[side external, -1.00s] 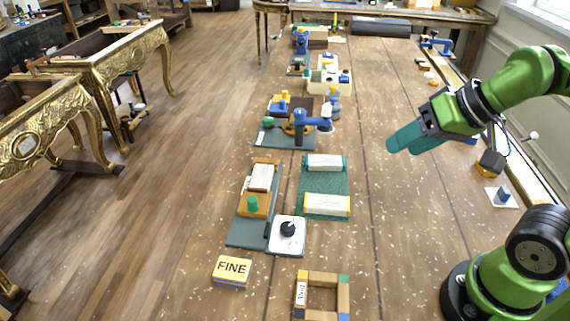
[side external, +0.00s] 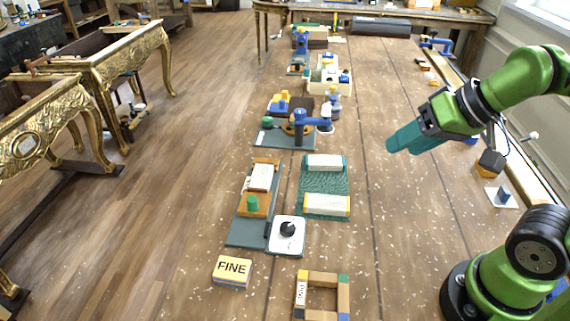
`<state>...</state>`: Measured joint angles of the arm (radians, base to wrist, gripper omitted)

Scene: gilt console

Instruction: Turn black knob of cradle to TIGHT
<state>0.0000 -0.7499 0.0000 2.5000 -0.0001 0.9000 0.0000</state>
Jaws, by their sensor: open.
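A black knob (side external: 288,229) stands on a white square plate (side external: 298,245) with rounded corners. The plate sits at the near right end of a grey base (side external: 247,235), which I take for the cradle. The base also carries a wooden block with a pale top piece (side external: 261,177) and a green knob (side external: 253,202). The black knob's setting and any TIGHT mark are too small to read. My gripper (side external: 402,145), with teal fingers, is open and empty. It hangs above the table, up and right of the knob and well apart from it.
A teal mat with two pale blocks (side external: 327,205) lies right of the cradle. A FINE block (side external: 232,270) and a wooden frame (side external: 343,297) are nearer. A second grey fixture with a blue arm (side external: 312,121) stands behind. The table's middle right is largely clear.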

